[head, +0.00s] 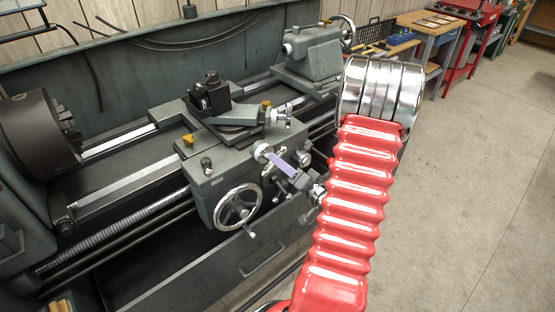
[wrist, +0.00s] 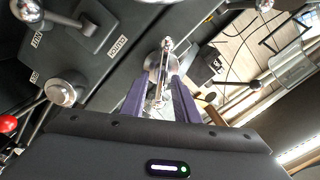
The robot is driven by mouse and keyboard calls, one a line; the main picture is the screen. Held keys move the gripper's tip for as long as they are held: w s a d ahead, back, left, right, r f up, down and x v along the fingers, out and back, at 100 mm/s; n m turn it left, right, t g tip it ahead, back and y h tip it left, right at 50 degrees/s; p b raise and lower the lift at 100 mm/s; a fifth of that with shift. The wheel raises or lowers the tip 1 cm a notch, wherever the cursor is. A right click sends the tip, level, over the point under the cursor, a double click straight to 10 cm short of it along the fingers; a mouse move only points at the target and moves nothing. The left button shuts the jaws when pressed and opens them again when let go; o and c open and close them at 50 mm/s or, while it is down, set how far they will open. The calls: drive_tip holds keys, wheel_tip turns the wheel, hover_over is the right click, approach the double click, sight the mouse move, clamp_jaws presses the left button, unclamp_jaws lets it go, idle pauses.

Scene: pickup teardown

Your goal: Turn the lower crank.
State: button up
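A metal lathe carriage carries two silver cranks on its right side. The upper crank (head: 282,115) sits by the tool post. The lower crank (head: 262,152) is on the carriage front, at the tips of my gripper (head: 276,162). In the wrist view my gripper's purple fingers (wrist: 160,84) are apart, one on each side of a silver crank (wrist: 166,46) with a round knob. A gap shows between the fingers, and I cannot tell whether either touches the crank. My red and chrome arm hides the right part of the carriage in the head view.
A large handwheel (head: 238,207) is below and left of the fingers. Ball-ended levers surround them; one silver ball (wrist: 61,92) and a red knob (wrist: 8,124) show at left in the wrist view. The tailstock (head: 313,50) stands behind. The floor (head: 480,160) at right is clear.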

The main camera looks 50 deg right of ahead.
drive_tip(key=shift+w, duration=0.9)
drive_tip(key=shift+c, duration=0.5)
